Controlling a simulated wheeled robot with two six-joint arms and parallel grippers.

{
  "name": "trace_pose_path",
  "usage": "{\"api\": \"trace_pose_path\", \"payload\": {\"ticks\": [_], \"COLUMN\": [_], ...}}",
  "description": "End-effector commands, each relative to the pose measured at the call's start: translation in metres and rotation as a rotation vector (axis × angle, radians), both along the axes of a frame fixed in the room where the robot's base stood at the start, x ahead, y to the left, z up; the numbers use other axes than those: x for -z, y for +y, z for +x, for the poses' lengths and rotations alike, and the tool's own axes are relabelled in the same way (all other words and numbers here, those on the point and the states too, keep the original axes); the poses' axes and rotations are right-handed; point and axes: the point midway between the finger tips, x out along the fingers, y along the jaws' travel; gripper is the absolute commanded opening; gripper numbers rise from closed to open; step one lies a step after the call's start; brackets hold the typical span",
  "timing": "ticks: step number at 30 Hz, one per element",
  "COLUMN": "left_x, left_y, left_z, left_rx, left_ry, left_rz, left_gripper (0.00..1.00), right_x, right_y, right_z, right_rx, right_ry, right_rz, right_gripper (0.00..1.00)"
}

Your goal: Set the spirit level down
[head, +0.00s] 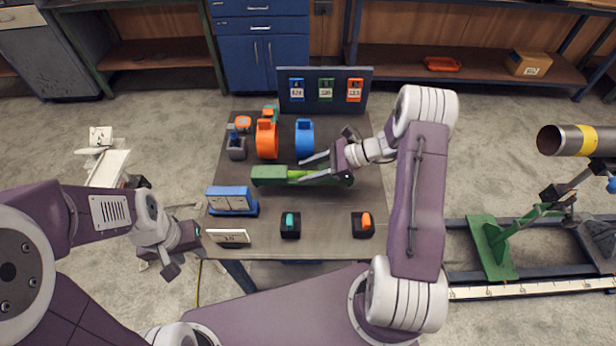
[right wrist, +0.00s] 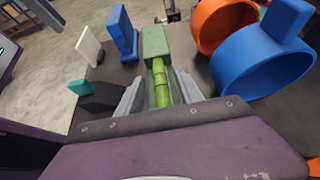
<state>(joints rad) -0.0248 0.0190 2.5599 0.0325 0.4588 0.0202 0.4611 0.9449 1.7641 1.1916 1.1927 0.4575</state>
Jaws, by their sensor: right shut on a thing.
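The spirit level (head: 270,175) is a green bar with a bright yellow-green vial in its middle. It lies level across the middle of the table, at or just above the top; I cannot tell whether it touches. My right gripper (head: 308,167) is shut on it, reaching in from the right. In the right wrist view the level (right wrist: 155,42) runs away from me between the two grey fingers (right wrist: 158,97), with the vial between them. My left gripper (head: 188,264) is empty with its fingers apart, off the table's front left corner.
On the dark table (head: 325,235) stand orange (head: 267,140) and blue (head: 304,138) rings behind the level. A blue block (head: 231,200), a white card (head: 228,236) and teal (head: 290,224) and orange (head: 363,224) handled items stand in front. A tagged board (head: 325,90) is at the back.

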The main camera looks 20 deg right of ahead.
Motion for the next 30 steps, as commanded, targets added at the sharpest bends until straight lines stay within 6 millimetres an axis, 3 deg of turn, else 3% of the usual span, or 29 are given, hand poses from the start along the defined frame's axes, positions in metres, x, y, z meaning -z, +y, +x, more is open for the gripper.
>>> {"api": "trace_pose_path", "payload": {"ticks": [3,6,17,18,19,30], "left_x": [0.002,0.002,0.005,0.004,0.004,0.001], "left_y": [0.0,0.0,0.0,0.0,0.0,0.0], "left_z": [0.0,0.0,0.0,0.0,0.0,0.0], "left_rx": [0.0,0.0,0.0,0.0,0.0,0.0], "left_ry": [0.0,0.0,0.0,0.0,0.0,0.0], "left_rz": [0.0,0.0,0.0,0.0,0.0,0.0], "left_gripper": [0.36,0.36,0.36,0.36,0.36,0.36], "right_x": [0.022,0.031,0.036,0.035,0.035,0.03], "right_y": [0.0,0.0,0.0,0.0,0.0,-0.001], "right_z": [-0.001,0.0,0.0,-0.001,-0.001,-0.001], "right_rx": [0.001,0.001,0.0,0.0,0.0,0.001], "right_ry": [0.005,0.002,0.002,0.002,0.002,0.002], "right_rz": [0.003,0.003,0.003,0.001,0.001,0.0], "right_gripper": [0.0,0.0,0.0,0.55,0.63,0.65]}}
